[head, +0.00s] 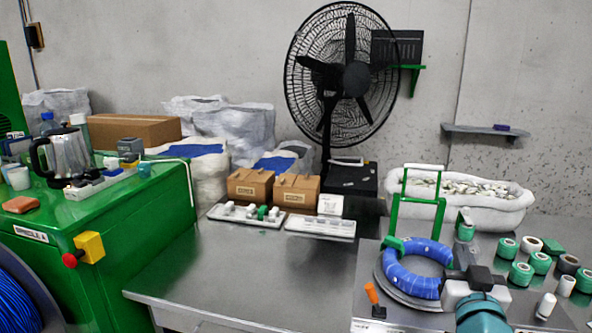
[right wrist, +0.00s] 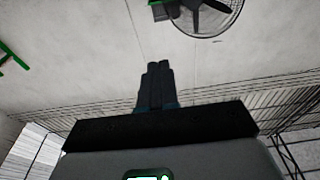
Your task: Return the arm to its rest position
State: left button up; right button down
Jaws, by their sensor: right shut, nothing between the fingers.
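My right gripper (head: 478,273) shows at the lower right of the head view, a dark block at the end of a white and teal wrist. Behind it in that view, a coil of blue cable (head: 397,284) lies on a round grey plate (head: 405,298). Whether the gripper touches the coil cannot be told there. In the right wrist view its dark fingers (right wrist: 157,68) are together and empty, with bare wall behind them and no cable near. My left gripper is in neither view.
A green upright frame (head: 444,211) stands by the coil. Several green and white rolls (head: 521,273) lie to the right. A black fan (head: 356,78) stands behind. The grey table (head: 255,268) is clear at its middle front.

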jog(key=s+a+f+n+g+y, duration=0.1)
jog(key=s+a+f+g+y, duration=0.15)
jog(key=f, duration=0.95)
jog(key=s+a+f+n+g+y, duration=0.1)
jog(key=a+f+g, duration=0.2)
jog(key=f, duration=0.9)
jog(key=s+a+f+g+y, duration=0.1)
jog(key=a+f+g+y, duration=0.15)
jog(key=f, duration=0.95)
jog(key=s+a+f+g+y, duration=0.1)
jog(key=s+a+f+g, duration=0.25)
jog(key=s, duration=0.45)
jog(key=s+a+f+g+y, duration=0.1)
jog(key=s+a+f+g, duration=0.3)
jog(key=s, duration=0.3)
jog(key=s+a+f+g+y, duration=0.1)
jog(key=s+a+f+g, duration=0.2)
jog(key=s+f, duration=0.4)
notch_tip(320, 180, up, 15)
jog(key=s+m+p, duration=0.1)
jog(key=p, duration=1.2)
jog(key=shift+s+d+f+p, duration=0.15)
jog(key=shift+d+p, duration=0.05)
jog(key=shift+p, duration=0.1)
